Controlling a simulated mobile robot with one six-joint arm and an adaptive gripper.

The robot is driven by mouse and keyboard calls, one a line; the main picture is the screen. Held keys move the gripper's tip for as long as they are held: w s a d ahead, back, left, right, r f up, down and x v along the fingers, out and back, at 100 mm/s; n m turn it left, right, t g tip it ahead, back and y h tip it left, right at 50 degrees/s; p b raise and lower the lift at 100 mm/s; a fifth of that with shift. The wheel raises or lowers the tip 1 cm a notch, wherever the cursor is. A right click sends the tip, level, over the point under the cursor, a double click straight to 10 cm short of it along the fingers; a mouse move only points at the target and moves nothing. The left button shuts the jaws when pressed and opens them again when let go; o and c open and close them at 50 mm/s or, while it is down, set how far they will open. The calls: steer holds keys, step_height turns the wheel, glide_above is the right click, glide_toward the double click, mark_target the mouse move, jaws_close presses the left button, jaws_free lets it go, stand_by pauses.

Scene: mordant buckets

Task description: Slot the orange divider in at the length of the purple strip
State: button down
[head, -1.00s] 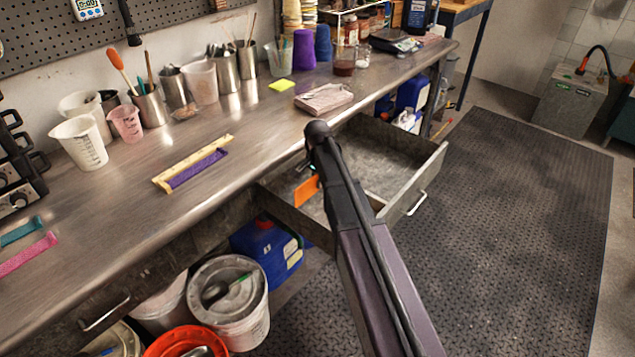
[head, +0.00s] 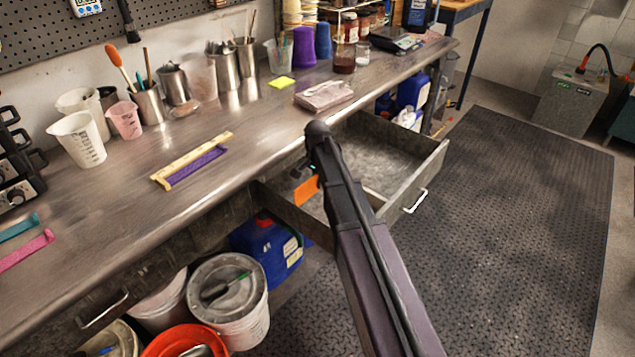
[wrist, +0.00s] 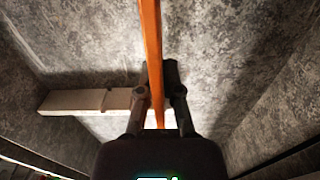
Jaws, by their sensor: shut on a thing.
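The orange divider (head: 306,191) is in my gripper, at the near left part of the open drawer (head: 430,170). In the wrist view the divider (wrist: 152,40) runs upright through the picture between the two fingers of my gripper (wrist: 157,78), which is shut on it. In the head view my arm hides most of the gripper and part of the divider. The purple strip (head: 196,167) lies on the bench top beside a pale yellow strip (head: 192,157). I cannot tell whether the divider touches the drawer floor or walls.
A pale bar (wrist: 75,102) lies across the drawer, left of the fingers in the wrist view. Teal (head: 18,228) and pink (head: 25,250) strips lie on the bench's left. Buckets (head: 228,300) and a blue jug (head: 268,250) stand below the bench.

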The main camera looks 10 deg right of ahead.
mark_target(317, 190)
steer(key=shift+f+b, duration=2.45)
steer(key=shift+f, duration=0.1)
steer(key=c, duration=0.7)
jaws_free()
steer(key=shift+r, duration=0.2)
step_height(317, 190, up, 12)
steer(key=p, duration=1.2)
steer(key=shift+r+p, duration=0.1)
steer(key=shift+p, duration=0.2)
steer(key=shift+s+d+r+p, duration=0.8)
steer(key=shift+s+r+p, duration=0.2)
steer(key=shift+r+p, duration=0.15)
steer(key=shift+s+d+r+p, duration=0.75)
steer(key=shift+s+r+p, duration=0.25)
steer(key=shift+r+p, duration=0.1)
steer(key=s+n, duration=0.3)
steer(key=s, duration=0.3)
steer(key=s+a+r+n+p, duration=0.1)
steer(key=s+n, duration=0.3)
steer(key=s, duration=0.2)
steer(key=s+a+r+n+p, duration=0.1)
steer(key=s+n, duration=0.2)
steer(key=s, duration=0.3)
steer(key=shift+s+r, duration=0.1)
steer(key=shift+r, duration=0.15)
